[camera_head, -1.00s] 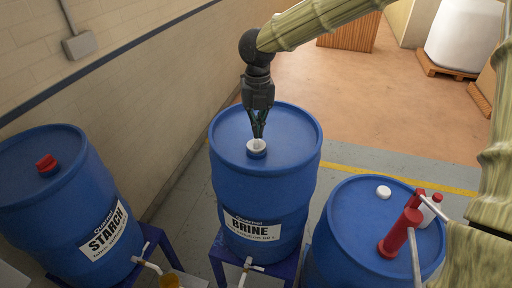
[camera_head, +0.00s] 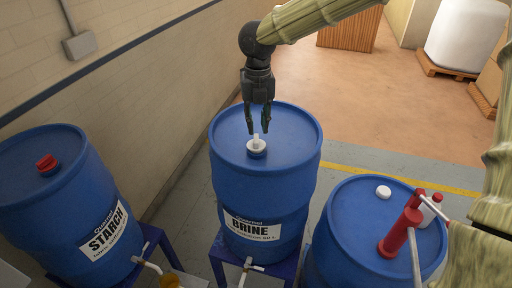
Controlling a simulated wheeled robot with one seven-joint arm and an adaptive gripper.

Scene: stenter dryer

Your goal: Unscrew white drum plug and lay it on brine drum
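The brine drum (camera_head: 263,190) is blue, with a "BRINE" label, and stands upright in the middle. The white drum plug (camera_head: 256,145) sits in its blue collar on the drum's top, a small upright grip showing on it. My gripper (camera_head: 257,132) points down just above and around the upper part of the plug. Its fingers are spread, with visible space between them, and it holds nothing. Whether a finger touches the plug cannot be told.
A starch drum (camera_head: 65,195) with a red plug (camera_head: 47,164) stands at left. At right, another blue drum (camera_head: 345,225) carries a white cap (camera_head: 383,192) and a red hand pump (camera_head: 401,234). The brine drum's top is otherwise bare. A wall runs behind at left.

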